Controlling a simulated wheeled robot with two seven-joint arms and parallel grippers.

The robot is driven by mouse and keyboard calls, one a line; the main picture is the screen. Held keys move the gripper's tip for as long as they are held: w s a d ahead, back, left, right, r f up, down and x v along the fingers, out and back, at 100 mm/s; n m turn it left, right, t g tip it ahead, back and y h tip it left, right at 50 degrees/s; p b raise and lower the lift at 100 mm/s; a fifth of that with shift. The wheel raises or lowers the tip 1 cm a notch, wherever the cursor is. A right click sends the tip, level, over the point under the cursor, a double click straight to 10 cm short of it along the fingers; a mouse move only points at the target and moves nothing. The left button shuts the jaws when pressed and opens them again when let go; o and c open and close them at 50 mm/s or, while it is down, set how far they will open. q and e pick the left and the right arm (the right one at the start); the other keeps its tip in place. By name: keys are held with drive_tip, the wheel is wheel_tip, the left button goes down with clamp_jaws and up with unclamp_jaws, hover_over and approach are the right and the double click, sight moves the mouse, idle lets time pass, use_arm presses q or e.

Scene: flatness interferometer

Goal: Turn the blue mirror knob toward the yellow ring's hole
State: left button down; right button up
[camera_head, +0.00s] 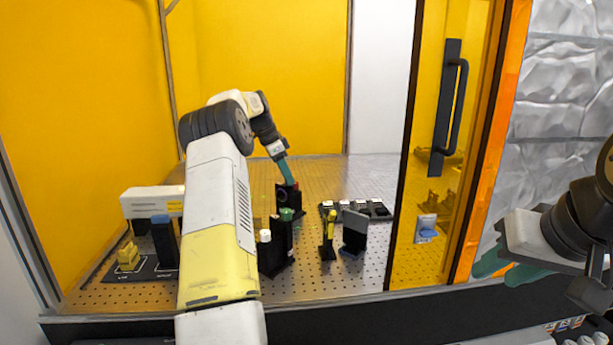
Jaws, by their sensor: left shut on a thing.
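My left gripper (287,172) reaches into the yellow enclosure, its teal fingers shut at the top of a small black mount (288,197). The fingers hide what they grip; it appears to be the blue mirror knob on that mount, but I cannot see its colour or pointing. A yellow ring post (330,230) stands upright to the right and nearer; its hole is too small to make out. A green-knobbed black mount (286,220) and a white knob (265,236) stand just in front of the held mount. My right gripper (507,268) is outside at the right, empty, its teal fingers apart.
A black plate (362,247) stands right of the ring. A dark rack (374,208) lies behind it. At left are a blue-topped black block (161,238), a yellow block (128,256) and a white box (150,200). The handled door (450,110) bounds the right side.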

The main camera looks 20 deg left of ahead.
use_arm(q)
drive_tip(key=shift+m, duration=0.6)
drive_tip(key=c, duration=1.2)
unclamp_jaws()
drive_tip(key=shift+v, duration=3.85)
drive_tip(key=shift+w+a, duration=0.1)
drive_tip(key=shift+a, duration=0.05)
